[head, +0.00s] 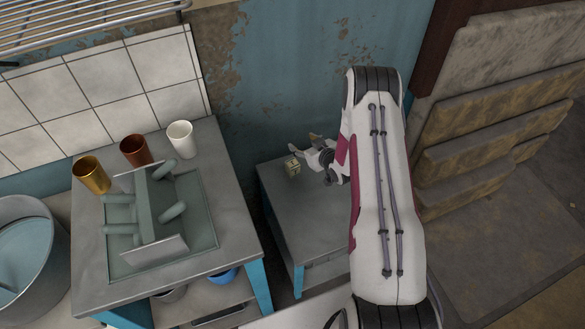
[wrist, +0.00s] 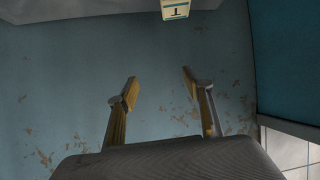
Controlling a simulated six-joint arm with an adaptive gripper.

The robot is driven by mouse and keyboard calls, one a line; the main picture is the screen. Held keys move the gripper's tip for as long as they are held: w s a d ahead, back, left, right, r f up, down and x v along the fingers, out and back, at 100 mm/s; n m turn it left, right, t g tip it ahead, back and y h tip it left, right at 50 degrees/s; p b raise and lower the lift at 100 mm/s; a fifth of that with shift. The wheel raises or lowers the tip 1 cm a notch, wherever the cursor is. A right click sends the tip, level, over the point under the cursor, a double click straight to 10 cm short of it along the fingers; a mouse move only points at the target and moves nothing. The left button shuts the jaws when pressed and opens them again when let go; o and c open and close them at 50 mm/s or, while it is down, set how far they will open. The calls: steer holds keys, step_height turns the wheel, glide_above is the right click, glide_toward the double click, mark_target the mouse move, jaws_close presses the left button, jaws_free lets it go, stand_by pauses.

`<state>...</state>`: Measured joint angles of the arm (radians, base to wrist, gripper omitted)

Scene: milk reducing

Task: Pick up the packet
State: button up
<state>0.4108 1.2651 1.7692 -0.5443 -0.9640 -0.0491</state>
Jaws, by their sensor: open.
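The packet (head: 293,166) is a small pale yellow box standing on the grey side table (head: 310,232), near its back left corner. In the wrist view the packet (wrist: 175,9) shows at the top edge, cut off by the frame, with a dark mark on its face. My gripper (head: 308,148) is just right of the packet in the head view, partly hidden by its own body. In the wrist view my gripper (wrist: 159,78) has its two yellow fingers spread with nothing between them. The packet lies beyond the fingertips, apart from them.
A larger table (head: 235,222) to the left holds a grey-green rack (head: 152,205) and gold (head: 91,175), brown (head: 136,150) and white (head: 181,139) cups. A blue peeling wall (head: 290,70) stands close behind the side table. Stone-like slabs (head: 490,160) are at the right. The front of the side table is clear.

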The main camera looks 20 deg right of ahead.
steer(key=t+y, duration=0.1)
glide_toward(296, 170)
steer(key=w, duration=0.4)
steer(key=shift+w+a+f, duration=0.1)
steer(key=shift+a+f, duration=0.15)
steer(key=shift+w, duration=0.1)
steer(key=shift+x, duration=1.25)
steer(key=shift+a+f, duration=0.1)
steer(key=shift+w+a+f, duration=0.15)
steer(key=shift+w+f, duration=0.3)
steer(key=shift+w, duration=0.1)
steer(key=shift+w+a+f, duration=0.15)
steer(key=shift+w+f, duration=0.3)
steer(key=shift+w, duration=0.1)
steer(key=shift+x, duration=1.1)
steer(key=c, duration=1.2)
